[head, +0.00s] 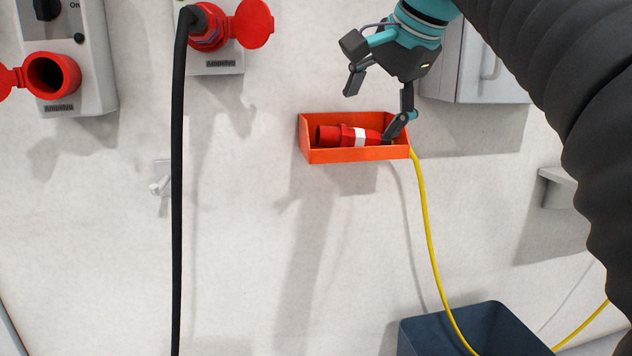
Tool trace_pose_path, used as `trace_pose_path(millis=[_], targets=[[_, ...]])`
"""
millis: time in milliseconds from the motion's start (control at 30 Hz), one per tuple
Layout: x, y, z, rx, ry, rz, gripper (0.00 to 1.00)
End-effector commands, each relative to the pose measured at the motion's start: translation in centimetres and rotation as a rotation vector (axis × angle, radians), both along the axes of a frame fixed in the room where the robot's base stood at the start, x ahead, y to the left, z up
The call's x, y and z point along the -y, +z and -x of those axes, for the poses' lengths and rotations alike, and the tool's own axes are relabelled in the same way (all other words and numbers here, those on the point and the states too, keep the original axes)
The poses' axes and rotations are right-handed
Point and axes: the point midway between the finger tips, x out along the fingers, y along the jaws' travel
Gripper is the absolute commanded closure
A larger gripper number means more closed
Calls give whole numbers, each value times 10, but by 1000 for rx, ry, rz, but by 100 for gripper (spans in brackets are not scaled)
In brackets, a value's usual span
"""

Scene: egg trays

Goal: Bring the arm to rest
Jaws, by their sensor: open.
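My gripper (376,104) is open at the upper middle of the head view, with nothing between its fingers. Its left finger hangs above the orange wall tray (356,155). Its right finger reaches down to the tray's right end, close to the plug; I cannot tell whether it touches. A red plug with a white band (361,138) lies on its side in the tray. A yellow cable (424,205) comes out at the tray's right end and hangs down.
Red sockets (52,74) are on the wall at the upper left, one with a black cable (178,190) hanging from it. A grey cabinet (478,65) is behind my arm. A dark bin (465,325) stands at the lower right. The wall below the tray is mostly clear.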

Motion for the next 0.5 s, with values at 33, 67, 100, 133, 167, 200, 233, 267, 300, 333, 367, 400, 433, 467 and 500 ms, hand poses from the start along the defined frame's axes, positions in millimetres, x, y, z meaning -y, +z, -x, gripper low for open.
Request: trace_pose_path(millis=[33,67,100,133,167,200,233,267,300,333,367,400,433,467,500], targets=[[3,-13,-3,8,34,35,14],[4,-22,-5,15,58,59,14],[7,-33,-7,25,91,94,14],[9,-43,-7,33,117,122,14],[11,-53,-7,40,146,150,14],[14,-67,-6,49,183,189,14],[17,-78,-5,55,211,219,14],[20,-89,-3,60,240,249,14],[23,-104,1,67,277,287,14],[26,-115,5,71,306,316,14],[28,-127,9,74,333,344,14],[32,-142,15,78,369,378,14],[34,-154,19,80,395,406,14],[37,-165,25,81,422,431,14],[40,-181,33,82,455,462,14]])
